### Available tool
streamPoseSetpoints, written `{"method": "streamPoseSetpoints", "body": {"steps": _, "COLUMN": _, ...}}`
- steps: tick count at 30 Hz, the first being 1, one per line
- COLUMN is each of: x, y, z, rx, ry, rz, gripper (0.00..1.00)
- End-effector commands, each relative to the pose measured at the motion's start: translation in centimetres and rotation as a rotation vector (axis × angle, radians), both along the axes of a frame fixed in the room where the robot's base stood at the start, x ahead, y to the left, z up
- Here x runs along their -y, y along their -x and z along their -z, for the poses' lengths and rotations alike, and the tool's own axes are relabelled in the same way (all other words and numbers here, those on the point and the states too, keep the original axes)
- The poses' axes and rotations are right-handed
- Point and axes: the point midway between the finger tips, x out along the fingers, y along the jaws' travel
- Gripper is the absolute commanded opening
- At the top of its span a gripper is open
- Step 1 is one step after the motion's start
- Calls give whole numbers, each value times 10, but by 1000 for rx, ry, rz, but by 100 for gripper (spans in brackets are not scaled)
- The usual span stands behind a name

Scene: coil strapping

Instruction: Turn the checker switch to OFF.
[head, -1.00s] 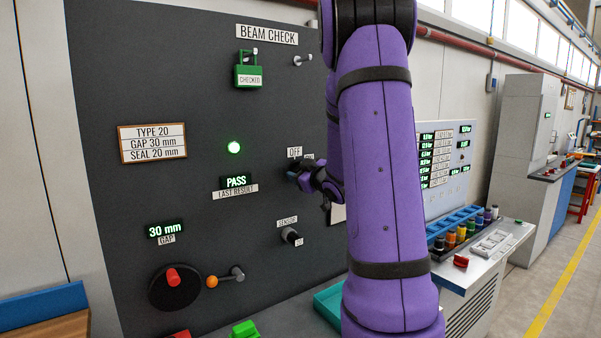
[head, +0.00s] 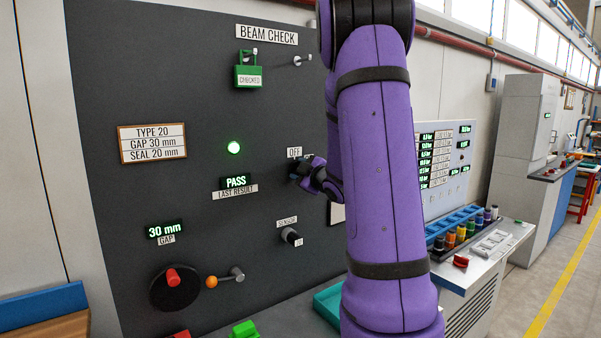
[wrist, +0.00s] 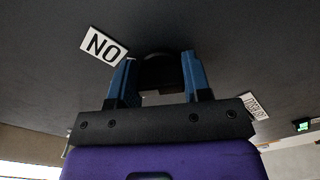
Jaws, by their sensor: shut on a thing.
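The checker switch is a black round knob (wrist: 160,72) on the dark panel, between the two blue fingers of my gripper (wrist: 158,80) in the wrist view. The gripper is shut on it. A tilted, upside-down ON label (wrist: 103,44) lies beside the left finger there. In the head view my gripper (head: 299,172) is at the panel just below the OFF label (head: 294,152). The gripper and arm hide the knob there, so which way its pointer faces cannot be seen.
The SENSOR knob (head: 291,237) sits below my gripper. A green CHECKED padlock (head: 248,76) hangs above. A crank (head: 172,285) is at lower left.

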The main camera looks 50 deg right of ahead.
Motion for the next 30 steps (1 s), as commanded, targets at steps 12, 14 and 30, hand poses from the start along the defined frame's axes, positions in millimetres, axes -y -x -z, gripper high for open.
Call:
{"method": "streamPoseSetpoints", "body": {"steps": 12, "x": 0, "y": 0, "z": -1, "rx": -89, "ry": 365, "rz": -1, "gripper": 21}}
{"method": "streamPoseSetpoints", "body": {"steps": 14, "x": 0, "y": 0, "z": -1, "rx": -100, "ry": 408, "rz": -1, "gripper": 21}}
{"method": "streamPoseSetpoints", "body": {"steps": 30, "x": 1, "y": 1, "z": -2, "rx": -151, "ry": 619, "rz": 1, "gripper": 21}}
